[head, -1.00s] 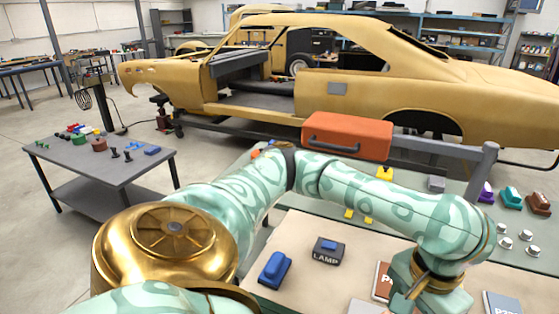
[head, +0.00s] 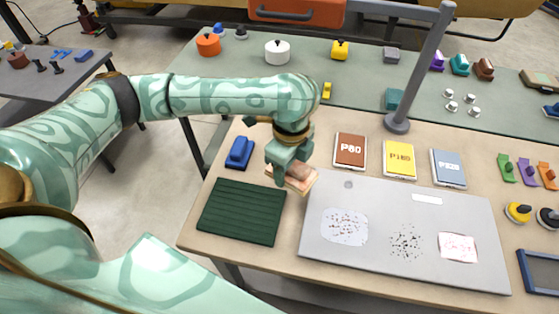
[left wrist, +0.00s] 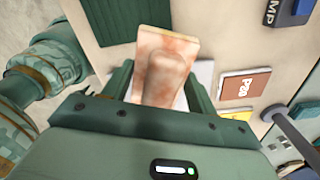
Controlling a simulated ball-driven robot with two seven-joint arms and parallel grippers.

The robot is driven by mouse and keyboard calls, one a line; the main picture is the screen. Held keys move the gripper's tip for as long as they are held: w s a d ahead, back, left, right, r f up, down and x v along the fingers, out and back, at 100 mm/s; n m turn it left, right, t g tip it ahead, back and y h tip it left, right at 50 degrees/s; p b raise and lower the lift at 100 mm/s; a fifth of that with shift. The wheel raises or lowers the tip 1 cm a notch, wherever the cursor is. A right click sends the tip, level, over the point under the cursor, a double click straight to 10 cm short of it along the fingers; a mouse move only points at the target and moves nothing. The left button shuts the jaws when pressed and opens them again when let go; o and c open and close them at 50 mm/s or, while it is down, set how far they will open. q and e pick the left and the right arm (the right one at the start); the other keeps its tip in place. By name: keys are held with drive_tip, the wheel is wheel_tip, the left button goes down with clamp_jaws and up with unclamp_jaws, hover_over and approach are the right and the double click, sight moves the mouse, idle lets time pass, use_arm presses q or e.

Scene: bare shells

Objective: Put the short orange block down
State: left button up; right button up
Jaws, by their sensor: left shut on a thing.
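The short orange block (head: 300,176) is a mottled pale orange and cream piece. In the left wrist view (left wrist: 166,65) it shows a flat plate and a rounded grip. My left gripper (head: 287,167) is shut on its grip and points down at the workbench. The block is by the upper right corner of a dark green ribbed mat (head: 243,212) and the upper left corner of a grey panel (head: 400,190). I cannot tell if its underside touches anything. My right gripper is not in view.
A blue block (head: 240,152) stands behind the mat. Labelled pads, brown (head: 350,150), yellow (head: 400,160) and blue-grey (head: 448,168), lie behind the panel. A grey post (head: 415,80) stands beyond. Small coloured pieces and yellow and black knobs (head: 518,212) are at right.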

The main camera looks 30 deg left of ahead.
use_arm(q)
drive_tip(key=w+a+f+b, duration=0.2)
drive_tip(key=w+f, duration=0.1)
drive_tip(key=w+a+f+b, duration=0.3)
drive_tip(key=w, duration=0.1)
drive_tip(key=w+a+f+b, duration=0.2)
drive_tip(key=w+f, duration=0.1)
drive_tip(key=shift+w+a, duration=0.15)
drive_tip(key=shift+a, duration=0.15)
drive_tip(key=shift+w+a+f+b, duration=0.15)
drive_tip(key=shift+f+b, duration=0.15)
drive_tip(key=shift+b, duration=0.15)
wheel_tip(320, 180, down, 4)
drive_tip(key=shift+w+a+r+b, duration=0.1)
drive_tip(key=shift+w+r+b, duration=0.05)
drive_tip(key=shift+b, duration=1.05)
drive_tip(key=shift+r, duration=0.2)
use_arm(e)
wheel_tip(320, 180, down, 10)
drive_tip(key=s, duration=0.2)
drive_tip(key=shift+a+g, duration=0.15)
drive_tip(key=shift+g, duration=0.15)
use_arm(q)
drive_tip(key=shift+f, duration=0.1)
drive_tip(key=o, duration=0.9)
drive_tip(key=shift+f, duration=0.1)
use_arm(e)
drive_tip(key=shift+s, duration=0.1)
